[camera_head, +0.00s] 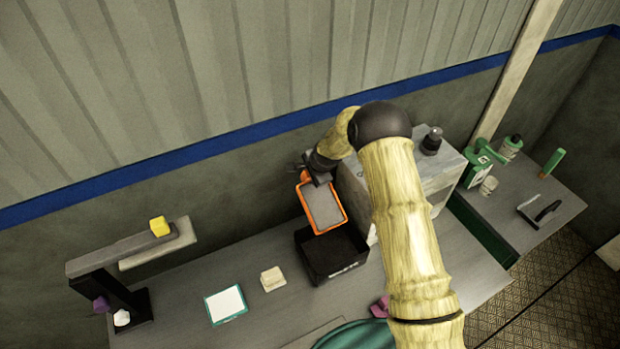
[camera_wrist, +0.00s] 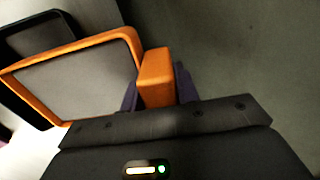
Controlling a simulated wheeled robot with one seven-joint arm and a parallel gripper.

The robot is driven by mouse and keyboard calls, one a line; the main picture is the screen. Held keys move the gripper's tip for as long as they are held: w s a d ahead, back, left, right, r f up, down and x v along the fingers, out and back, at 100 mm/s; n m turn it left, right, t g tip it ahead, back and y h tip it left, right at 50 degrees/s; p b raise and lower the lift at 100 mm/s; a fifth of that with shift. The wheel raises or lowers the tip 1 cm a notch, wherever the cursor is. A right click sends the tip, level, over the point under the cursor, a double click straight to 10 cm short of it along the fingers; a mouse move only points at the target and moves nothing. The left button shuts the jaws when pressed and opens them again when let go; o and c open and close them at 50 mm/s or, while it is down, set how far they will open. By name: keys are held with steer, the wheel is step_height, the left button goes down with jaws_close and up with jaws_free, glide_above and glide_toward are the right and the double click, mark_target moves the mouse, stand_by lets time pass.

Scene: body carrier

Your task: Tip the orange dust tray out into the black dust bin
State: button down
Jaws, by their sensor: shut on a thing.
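The orange dust tray (camera_head: 322,206) has an orange rim and a grey inside. In the head view it hangs steeply tilted above the back edge of the black dust bin (camera_head: 331,268). My gripper (camera_head: 313,178) is shut on the tray's orange handle at its upper end. In the wrist view the handle is between the fingers of my gripper (camera_wrist: 157,88), and the tray (camera_wrist: 75,80) extends to the left. Part of the black bin (camera_wrist: 38,38) shows beyond the tray. The bin's inside looks dark; I cannot tell what lies in it.
A grey box-like cabinet (camera_head: 437,180) stands right of the bin, behind my arm. A cream block (camera_head: 272,279) and a white-topped green-edged pad (camera_head: 227,304) lie left of the bin. A dark stand (camera_head: 128,300) with a yellow block (camera_head: 159,226) is further left.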

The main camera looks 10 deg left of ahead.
steer(key=shift+s+d+r+t+y+b, duration=0.5)
steer(key=shift+s+t+b, duration=0.2)
steer(key=shift+b, duration=0.65)
steer(key=shift+s+d+r+t+y+b, duration=0.45)
steer(key=shift+s+t+b, duration=0.2)
steer(key=shift+b, duration=0.65)
steer(key=s+d+r+t+y+b, duration=0.3)
steer(key=s+d+t+b, duration=0.3)
steer(key=b, duration=0.8)
steer(key=shift+s+r+t+y, duration=0.4)
steer(key=shift+s+y, duration=0.25)
steer(key=shift+s, duration=0.85)
steer(key=shift+a, duration=0.1)
